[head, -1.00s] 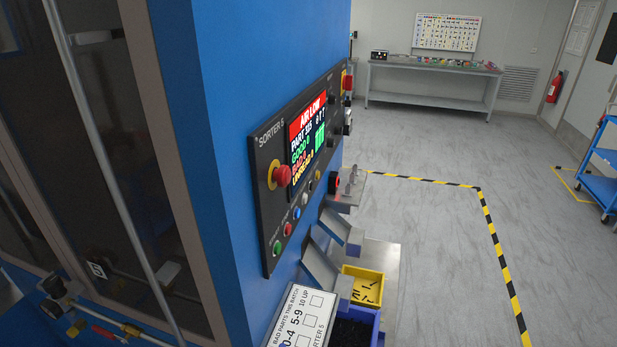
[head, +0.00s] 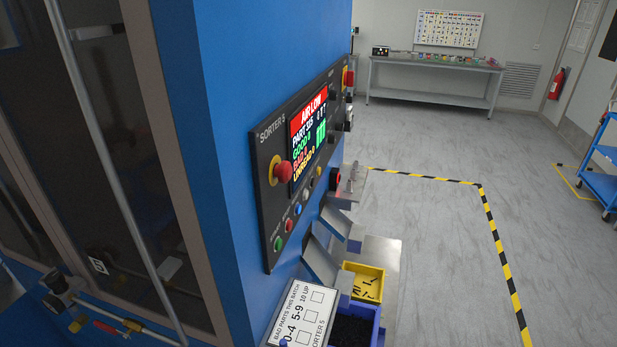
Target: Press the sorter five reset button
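The Sorter 5 control panel (head: 270,150) is on the blue machine's side, seen at a steep angle in the head view. Its screen (head: 309,138) shows a red "AIR LOW" banner. A slanted row of small buttons lies below: green (head: 278,243), red (head: 289,225), blue (head: 298,209) and pale (head: 305,198), with a yellowish one (head: 318,172) farther along. Their labels are too small to read surely, so I cannot tell which is reset. A large red mushroom button (head: 283,172) on a yellow ring sits left of the screen. Neither gripper is in view.
Below the panel, metal chutes (head: 319,262) lead towards a yellow bin (head: 367,284) and a blue bin (head: 374,318). A white batch sign (head: 304,315) stands in front. Grey floor is clear to the right, with striped tape (head: 490,233). A workbench (head: 432,85) stands behind.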

